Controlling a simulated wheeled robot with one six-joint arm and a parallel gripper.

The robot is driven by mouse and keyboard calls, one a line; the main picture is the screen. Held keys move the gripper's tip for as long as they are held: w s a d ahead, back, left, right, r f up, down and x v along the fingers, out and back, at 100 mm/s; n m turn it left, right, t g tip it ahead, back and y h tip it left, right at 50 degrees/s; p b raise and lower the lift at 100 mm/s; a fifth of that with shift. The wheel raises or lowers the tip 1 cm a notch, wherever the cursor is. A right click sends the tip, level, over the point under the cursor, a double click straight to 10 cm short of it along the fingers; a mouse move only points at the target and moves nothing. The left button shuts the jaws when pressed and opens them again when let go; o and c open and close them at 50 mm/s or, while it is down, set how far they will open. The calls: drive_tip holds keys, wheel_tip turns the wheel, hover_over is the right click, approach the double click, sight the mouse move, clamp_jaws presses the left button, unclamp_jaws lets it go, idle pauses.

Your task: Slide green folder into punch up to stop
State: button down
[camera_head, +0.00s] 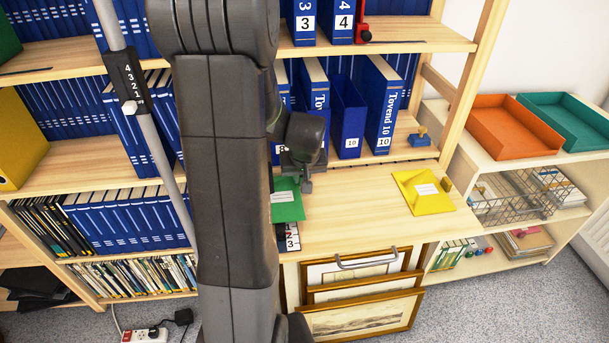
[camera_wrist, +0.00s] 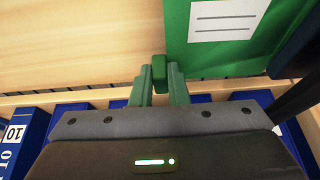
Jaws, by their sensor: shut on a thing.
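The green folder (camera_head: 288,203) lies flat on the wooden counter, partly hidden behind my arm in the head view. In the wrist view the folder (camera_wrist: 222,52) is at the upper right and bears a white label. My gripper (camera_wrist: 160,82) is shut on the folder's small green block (camera_wrist: 159,66), beside the folder's left edge. In the head view my gripper (camera_head: 305,186) is at the folder's upper right. A dark object (camera_wrist: 298,48) borders the folder at the right of the wrist view; I cannot tell if it is the punch. I cannot make out the punch in the head view.
Below the counter lean framed prints (camera_head: 360,316). Orange (camera_head: 513,127) and teal trays stand at the right.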

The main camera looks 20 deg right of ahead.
drive_tip(key=shift+w+a+f, duration=0.15)
drive_tip(key=shift+a, duration=0.55)
drive_tip(key=c, duration=1.3)
unclamp_jaws()
wheel_tip(320, 180, up, 7)
drive_tip(key=p, duration=0.5)
